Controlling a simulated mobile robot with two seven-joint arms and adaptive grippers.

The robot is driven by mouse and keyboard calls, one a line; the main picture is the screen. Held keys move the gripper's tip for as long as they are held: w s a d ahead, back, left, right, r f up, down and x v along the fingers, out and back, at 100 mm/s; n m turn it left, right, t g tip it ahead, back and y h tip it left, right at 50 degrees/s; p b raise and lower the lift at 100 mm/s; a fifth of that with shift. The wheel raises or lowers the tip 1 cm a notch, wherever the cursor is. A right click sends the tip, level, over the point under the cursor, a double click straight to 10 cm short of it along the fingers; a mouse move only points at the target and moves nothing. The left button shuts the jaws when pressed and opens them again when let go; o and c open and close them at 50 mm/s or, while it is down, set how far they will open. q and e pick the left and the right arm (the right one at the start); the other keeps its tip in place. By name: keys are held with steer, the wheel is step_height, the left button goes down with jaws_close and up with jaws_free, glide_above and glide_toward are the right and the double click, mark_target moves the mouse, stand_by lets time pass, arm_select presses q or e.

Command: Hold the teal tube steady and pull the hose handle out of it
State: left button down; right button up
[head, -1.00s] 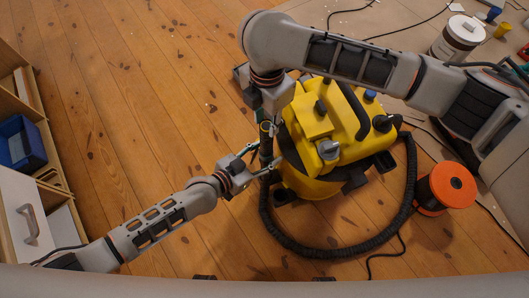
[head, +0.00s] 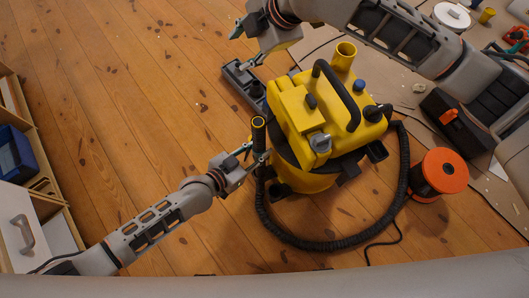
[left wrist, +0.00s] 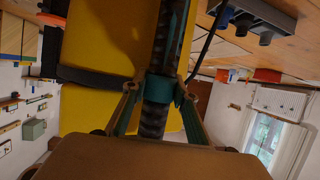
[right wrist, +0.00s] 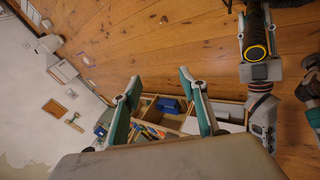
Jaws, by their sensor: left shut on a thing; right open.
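My left gripper (head: 253,156) is shut around an upright dark tube-like piece beside the vacuum's left side. The hose handle (head: 258,123), black with a yellow ring at its top end, stands up above these fingers. It also shows in the right wrist view (right wrist: 257,48). In the left wrist view a dark ribbed length runs between the fingers (left wrist: 156,88), with a teal strip along it above them. I cannot tell how far the handle sits inside the teal tube. My right gripper (head: 240,48) is open, empty and apart from the handle, farther back.
The yellow vacuum (head: 310,115) stands right of my left gripper. Its black hose (head: 330,242) loops around the front and right. An orange reel (head: 444,171) and a black toolbox (head: 456,122) lie to the right. The wooden floor (head: 130,100) is clear on the left.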

steer(key=s+d+f+n+t+h, duration=0.1)
steer(key=s+f+n+t, duration=0.15)
steer(key=f, duration=0.35)
steer(key=s+d+f+n+t, duration=0.1)
steer(key=s+f+n+t, duration=0.15)
steer(key=f+n, duration=0.2)
steer(key=s+n, duration=0.1)
steer(key=s, duration=0.2)
steer(key=s+f+n+t, duration=0.1)
steer(key=s, duration=0.1)
steer(key=s+f+n+t+h, duration=0.1)
steer(key=s, duration=0.2)
steer(key=shift+s+d+n, duration=0.3)
steer(key=shift+d+n, duration=0.05)
steer(key=shift+n, duration=0.05)
steer(key=n+t+h, duration=0.2)
steer(key=n, duration=0.1)
glide_toward(259, 129)
steer(key=x, duration=1.2)
steer(key=shift+w, duration=0.1)
jaws_close()
